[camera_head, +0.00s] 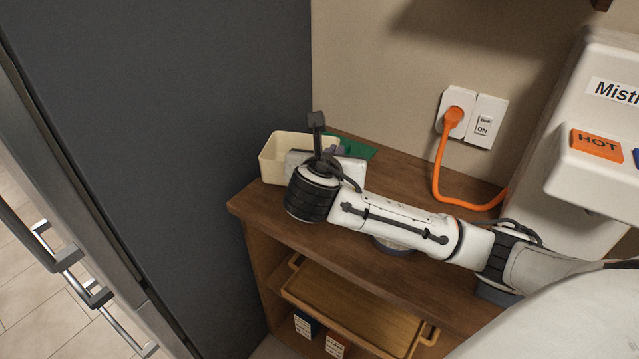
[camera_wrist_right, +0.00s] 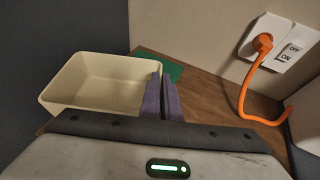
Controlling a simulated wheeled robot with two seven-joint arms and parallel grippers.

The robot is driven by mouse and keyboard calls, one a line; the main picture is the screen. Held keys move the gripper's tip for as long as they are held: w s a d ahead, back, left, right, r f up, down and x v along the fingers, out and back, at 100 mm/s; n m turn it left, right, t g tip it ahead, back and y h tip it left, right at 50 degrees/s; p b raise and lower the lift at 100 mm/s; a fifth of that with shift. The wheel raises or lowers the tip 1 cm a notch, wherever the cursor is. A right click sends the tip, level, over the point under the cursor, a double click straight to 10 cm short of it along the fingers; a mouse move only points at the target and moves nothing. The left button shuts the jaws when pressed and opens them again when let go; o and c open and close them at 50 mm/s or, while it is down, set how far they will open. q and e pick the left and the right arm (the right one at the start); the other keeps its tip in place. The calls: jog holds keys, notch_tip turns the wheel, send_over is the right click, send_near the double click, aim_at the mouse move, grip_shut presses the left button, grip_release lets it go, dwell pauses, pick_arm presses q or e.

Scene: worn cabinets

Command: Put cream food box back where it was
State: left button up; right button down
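The cream food box (camera_head: 283,157) is an open, empty-looking container at the far left end of the wooden cabinet top, close to the dark tall panel. It also shows in the right wrist view (camera_wrist_right: 85,92). My right gripper (camera_wrist_right: 163,85) is at its right side. Its two purple-grey fingers are close together, one on each side of the box's right wall, and look shut on it. The box's base is hidden, so I cannot tell whether it rests on the top. My left gripper is in neither view.
A green flat item (camera_head: 358,147) lies behind the gripper. An orange plug (camera_head: 453,116) and cord hang from the wall socket. A white dispenser (camera_head: 590,150) stands at the right. A wooden tray (camera_head: 350,318) sits on the shelf below. The top's back middle is clear.

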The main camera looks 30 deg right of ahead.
notch_tip(320, 180, down, 7)
jog(key=shift+f+b, duration=0.2)
jog(key=shift+b, duration=0.1)
jog(key=c, duration=2.4)
grip_release()
jog(key=shift+f, duration=0.15)
jog(key=shift+c, duration=0.2)
jog(key=o, duration=0.4)
jog(key=shift+o, duration=0.2)
